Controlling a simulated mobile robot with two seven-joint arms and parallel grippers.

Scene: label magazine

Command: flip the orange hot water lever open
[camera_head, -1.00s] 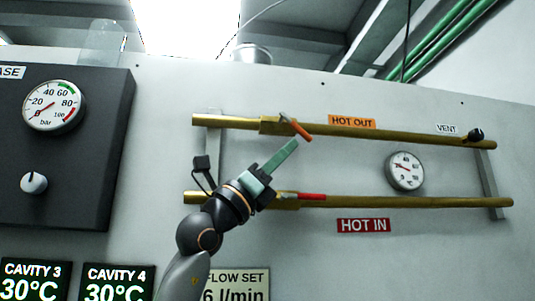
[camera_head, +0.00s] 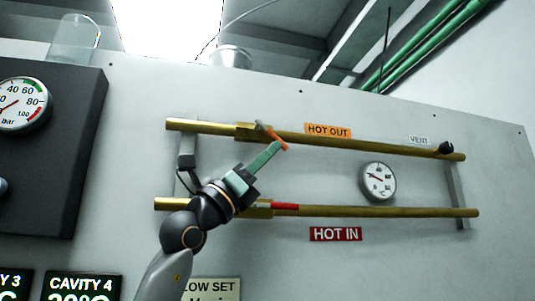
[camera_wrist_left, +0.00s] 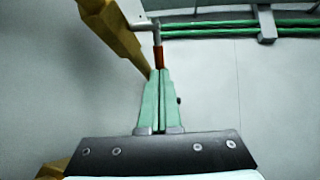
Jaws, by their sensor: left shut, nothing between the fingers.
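The orange hot water lever (camera_head: 279,141) sits on the valve of the upper brass pipe (camera_head: 370,146), left of the HOT OUT label. It slants down to the right, at an angle to the pipe. My left gripper (camera_head: 279,146) comes up from below, shut and empty, its green fingertips at the lever's lower end. In the left wrist view the closed fingertips (camera_wrist_left: 160,71) meet or overlap the end of the orange lever (camera_wrist_left: 158,57); I cannot tell whether they touch. My right gripper is not in view.
A lower brass pipe (camera_head: 380,212) carries a red lever (camera_head: 286,206) lying along it, above the HOT IN label (camera_head: 335,234). A round gauge (camera_head: 378,181) sits between the pipes. A black vent knob (camera_head: 446,148) is at the right. A dark panel (camera_head: 60,150) stands at the left.

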